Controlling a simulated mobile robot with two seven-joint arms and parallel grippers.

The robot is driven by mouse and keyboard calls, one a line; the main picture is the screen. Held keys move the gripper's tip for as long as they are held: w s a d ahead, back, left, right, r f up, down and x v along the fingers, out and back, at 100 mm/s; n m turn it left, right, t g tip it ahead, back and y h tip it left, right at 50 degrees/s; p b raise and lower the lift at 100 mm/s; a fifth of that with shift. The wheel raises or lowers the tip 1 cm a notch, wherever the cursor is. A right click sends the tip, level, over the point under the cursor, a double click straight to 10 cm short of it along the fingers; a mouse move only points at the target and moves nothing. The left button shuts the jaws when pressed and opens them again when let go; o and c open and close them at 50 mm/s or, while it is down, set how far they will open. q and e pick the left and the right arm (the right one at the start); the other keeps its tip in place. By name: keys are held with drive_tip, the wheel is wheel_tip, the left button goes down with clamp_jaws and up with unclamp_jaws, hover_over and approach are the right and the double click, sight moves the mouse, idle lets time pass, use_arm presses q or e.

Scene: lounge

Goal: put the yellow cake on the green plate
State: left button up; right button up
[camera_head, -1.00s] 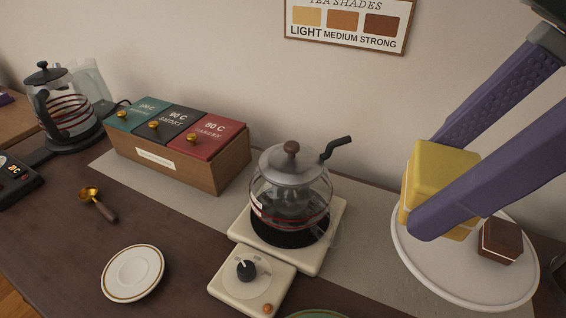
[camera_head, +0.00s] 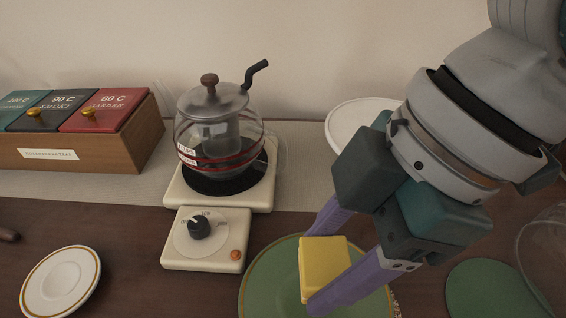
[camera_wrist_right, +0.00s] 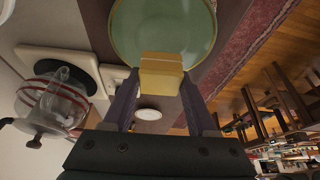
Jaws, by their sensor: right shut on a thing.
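The yellow cake (camera_head: 322,266) is a small block held between the purple fingers of my right gripper (camera_head: 325,262). In the head view it overlaps the green plate (camera_head: 262,282), which has a gold rim and lies at the front of the table. In the right wrist view the cake (camera_wrist_right: 161,77) sits between the fingertips, with the green plate (camera_wrist_right: 160,25) beyond it. I cannot tell whether the cake touches the plate. My left gripper does not show.
A glass teapot (camera_head: 215,130) stands on a cream warmer with a knob box (camera_head: 205,240) in front. A small white saucer (camera_head: 60,282) lies at left. A white plate (camera_head: 352,116) is behind my right arm. A green disc (camera_head: 490,290) and a clear glass rim are at right.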

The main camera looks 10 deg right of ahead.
sight(321, 283)
drive_tip(key=shift+f+b, duration=0.45)
drive_tip(key=shift+f, duration=1.75)
drive_tip(key=shift+f, duration=0.1)
drive_tip(key=o, duration=1.4)
drive_tip(key=shift+c, duration=0.2)
